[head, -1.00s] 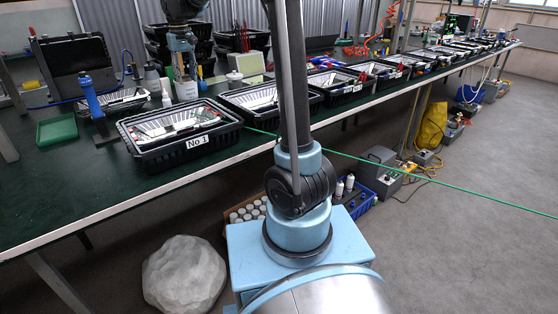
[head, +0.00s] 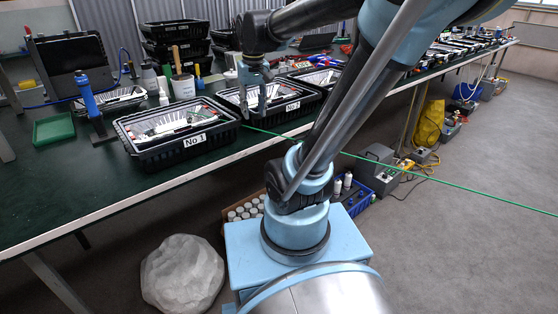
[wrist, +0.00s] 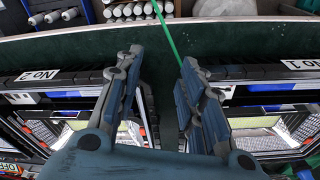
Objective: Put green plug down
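I cannot make out a green plug in either view. My gripper (head: 258,108) hangs over the left part of the crate labelled No 2 (head: 292,112), close to the gap beside the crate labelled No 1 (head: 182,150). In the wrist view my gripper (wrist: 158,72) has its two fingers spread apart, with only dark green tabletop visible between them. No held object shows. The No 2 crate (wrist: 50,82) is on the left there and the No 1 crate (wrist: 285,75) on the right.
A thin green line (head: 400,170) runs from the table edge near the crates across the aisle. More crates line the table (head: 75,195) to the right. A green tray (head: 54,131), a blue-handled tool (head: 88,98) and a screen (head: 72,62) stand at the left.

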